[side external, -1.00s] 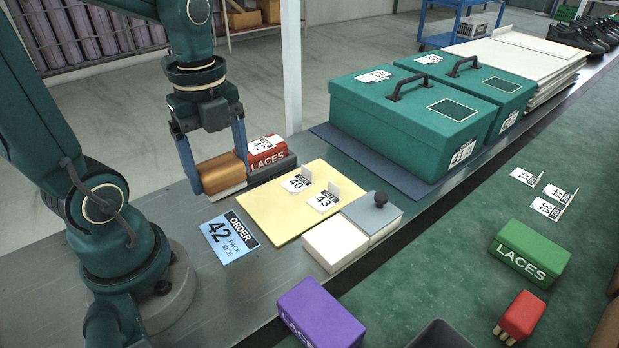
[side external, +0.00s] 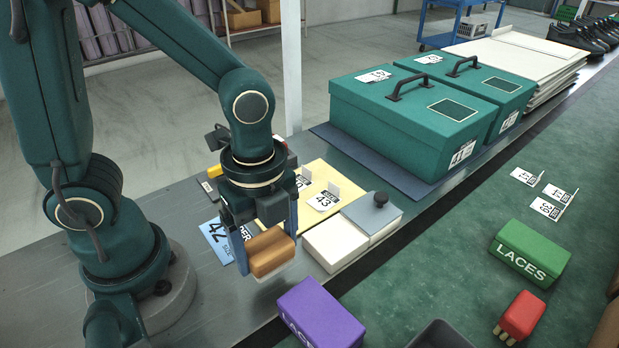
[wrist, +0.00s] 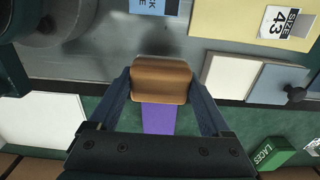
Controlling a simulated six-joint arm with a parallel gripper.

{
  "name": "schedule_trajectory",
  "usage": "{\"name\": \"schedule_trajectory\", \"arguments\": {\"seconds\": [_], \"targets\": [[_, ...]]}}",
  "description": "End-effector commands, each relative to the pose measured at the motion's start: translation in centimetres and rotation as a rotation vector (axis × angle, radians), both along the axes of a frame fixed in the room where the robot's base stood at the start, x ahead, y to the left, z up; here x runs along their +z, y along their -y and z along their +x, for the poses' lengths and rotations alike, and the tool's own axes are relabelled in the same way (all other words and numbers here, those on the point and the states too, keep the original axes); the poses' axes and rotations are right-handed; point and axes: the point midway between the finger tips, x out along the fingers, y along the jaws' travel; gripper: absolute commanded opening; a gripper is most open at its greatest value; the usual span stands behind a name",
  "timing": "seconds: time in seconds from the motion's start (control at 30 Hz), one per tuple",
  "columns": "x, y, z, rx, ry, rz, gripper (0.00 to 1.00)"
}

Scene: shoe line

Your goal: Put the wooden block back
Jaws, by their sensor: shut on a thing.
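The wooden block (side external: 270,250) is brown on top with a paler underside. My gripper (side external: 268,246) is shut on it and holds it up near the front edge of the grey bench, left of the white block. In the wrist view the wooden block (wrist: 161,80) sits between the two blue fingers of my gripper (wrist: 160,88). The purple box (wrist: 158,118) shows just beyond the block there. The blue order card (side external: 214,238), marked 42, is partly hidden behind my gripper.
The purple box (side external: 320,315) stands close, to the right. A white block (side external: 334,243) and grey knobbed block (side external: 372,215) stand beside the yellow board (side external: 320,172) with size cards. Teal boxes (side external: 405,120) stand behind.

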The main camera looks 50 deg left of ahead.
Motion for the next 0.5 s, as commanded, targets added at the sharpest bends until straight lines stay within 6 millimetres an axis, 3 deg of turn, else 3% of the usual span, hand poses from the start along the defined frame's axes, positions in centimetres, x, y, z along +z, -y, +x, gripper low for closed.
{"name": "schedule_trajectory", "arguments": {"seconds": [0.3, 0.5], "targets": [[-3.2, 0.1, -0.1, 0.001, -0.006, 0.002, 0.38], [-4.1, 0.1, 0.0, 0.001, 0.000, 0.000, 0.38]]}}
